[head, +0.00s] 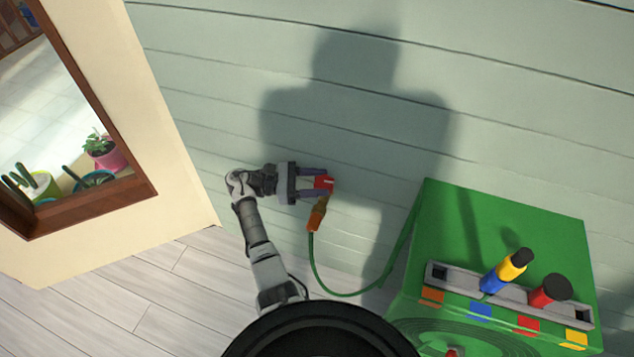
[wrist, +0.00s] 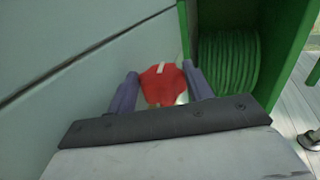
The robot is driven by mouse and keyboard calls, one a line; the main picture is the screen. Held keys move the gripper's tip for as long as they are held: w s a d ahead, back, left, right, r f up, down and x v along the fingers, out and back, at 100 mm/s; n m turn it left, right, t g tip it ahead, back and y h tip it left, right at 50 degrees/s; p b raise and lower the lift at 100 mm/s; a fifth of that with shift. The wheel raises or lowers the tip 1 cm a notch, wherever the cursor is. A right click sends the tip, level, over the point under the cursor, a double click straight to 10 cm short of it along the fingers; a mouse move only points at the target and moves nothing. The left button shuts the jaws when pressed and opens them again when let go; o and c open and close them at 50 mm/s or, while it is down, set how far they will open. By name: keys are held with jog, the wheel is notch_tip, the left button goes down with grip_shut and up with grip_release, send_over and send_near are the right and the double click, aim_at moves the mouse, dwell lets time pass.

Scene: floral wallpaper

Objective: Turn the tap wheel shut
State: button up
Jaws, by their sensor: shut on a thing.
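The red tap wheel (head: 325,183) is on the pale green wall, above an orange hose connector (head: 317,215). In the wrist view the red wheel (wrist: 162,84) has a white mark across its upper part. My gripper (head: 318,183) reaches it from the left in the head view. Its two purple fingers are on either side of the wheel and shut on it. In the wrist view the fingers of my gripper (wrist: 160,90) flank the wheel. The fingers hide part of the wheel's sides.
A green hose (head: 345,293) hangs from the connector and runs to a green cabinet (head: 500,220) at the right. The cabinet carries a grey tray (head: 460,275) with coloured-handled items. A coiled hose (wrist: 230,65) sits inside it in the wrist view. A window is at the left.

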jog(key=shift+w+m+g, duration=0.15)
jog(key=shift+m+g, duration=0.95)
jog(key=shift+g, duration=0.6)
jog(key=shift+d+g, duration=0.15)
jog(key=shift+g, duration=0.15)
jog(key=o, duration=1)
jog(key=shift+w, duration=0.1)
jog(key=shift+r+n+t, duration=0.1)
jog(key=shift+n+t, duration=0.3)
jog(key=shift+t, duration=0.5)
